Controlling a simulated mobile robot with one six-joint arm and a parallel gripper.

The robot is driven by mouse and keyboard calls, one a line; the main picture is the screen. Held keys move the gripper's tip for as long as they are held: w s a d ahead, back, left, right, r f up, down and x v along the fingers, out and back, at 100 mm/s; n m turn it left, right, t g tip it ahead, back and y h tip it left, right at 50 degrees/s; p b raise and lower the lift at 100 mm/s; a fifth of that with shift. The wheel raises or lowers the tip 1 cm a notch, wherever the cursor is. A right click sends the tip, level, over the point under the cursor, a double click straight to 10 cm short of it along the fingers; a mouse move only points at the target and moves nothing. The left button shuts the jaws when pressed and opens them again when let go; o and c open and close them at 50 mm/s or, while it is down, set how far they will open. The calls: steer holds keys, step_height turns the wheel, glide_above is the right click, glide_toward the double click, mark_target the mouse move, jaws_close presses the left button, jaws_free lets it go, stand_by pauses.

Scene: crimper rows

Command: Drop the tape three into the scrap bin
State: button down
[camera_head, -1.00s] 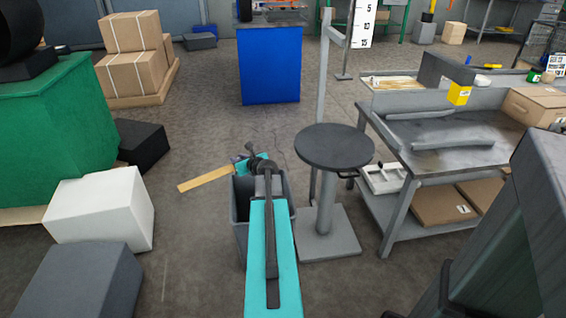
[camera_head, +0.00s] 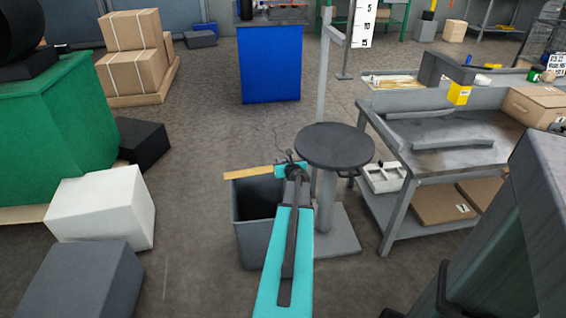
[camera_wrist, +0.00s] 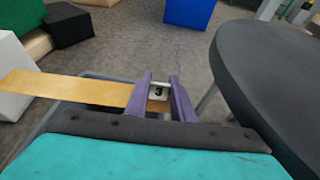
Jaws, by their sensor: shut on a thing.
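The tape three is a flat tan strip. In the wrist view the strip (camera_wrist: 75,89) runs out to the left from between the purple jaws of my gripper (camera_wrist: 160,92), by a white tag marked 3. My gripper is shut on the strip's right end. In the head view the strip (camera_head: 247,173) shows above the far rim of the grey scrap bin (camera_head: 252,232); my jaws are mostly hidden behind my wrist. The bin is open-topped and dark inside. In the wrist view part of the bin's rim (camera_wrist: 95,76) shows behind the strip.
A round dark stool top (camera_head: 335,146) stands close to the right of my wrist. A grey workbench (camera_head: 450,140) is further right. A white block (camera_head: 100,208) and a grey block (camera_head: 80,283) lie at left. Floor left of the bin is clear.

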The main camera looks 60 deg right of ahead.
steer(key=shift+f, duration=0.15)
steer(key=shift+f+b, duration=2.85)
steer(key=shift+b, duration=0.25)
steer(key=c, duration=1.4)
jaws_free()
steer(key=shift+c, duration=0.2)
steer(key=p+v, duration=0.2)
steer(key=v, duration=1.2)
steer(key=shift+d, duration=0.1)
